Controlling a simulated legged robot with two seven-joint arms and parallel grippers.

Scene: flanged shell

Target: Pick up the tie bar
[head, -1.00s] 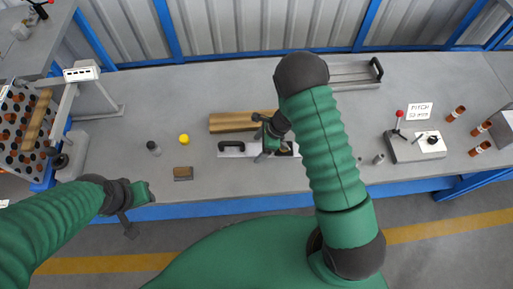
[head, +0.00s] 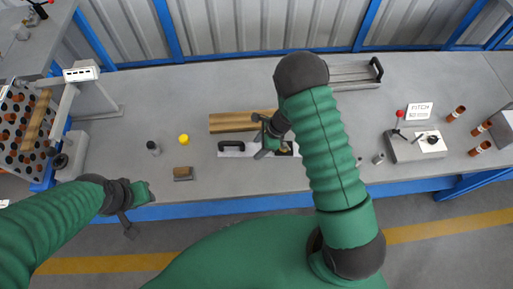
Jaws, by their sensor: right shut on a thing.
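A flat pale bar with a black handle (head: 231,149), which I take for the tie bar, lies near the middle of the bench. My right gripper (head: 266,150) is down over its right part and is shut on it; the wrist hides the jaws and the contact. I cannot tell whether the bar is clear of the bench. My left gripper (head: 130,228) hangs off the bench's front edge at the left, away from the bar; its jaws are too small to read.
Brown strips (head: 228,122) lie just behind the bar. A small brown block (head: 183,173), a yellow piece (head: 183,139) and a dark cylinder (head: 153,147) stand to the left. A slotted fixture (head: 350,76) is at the back; a grey lever box (head: 415,147) is at the right.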

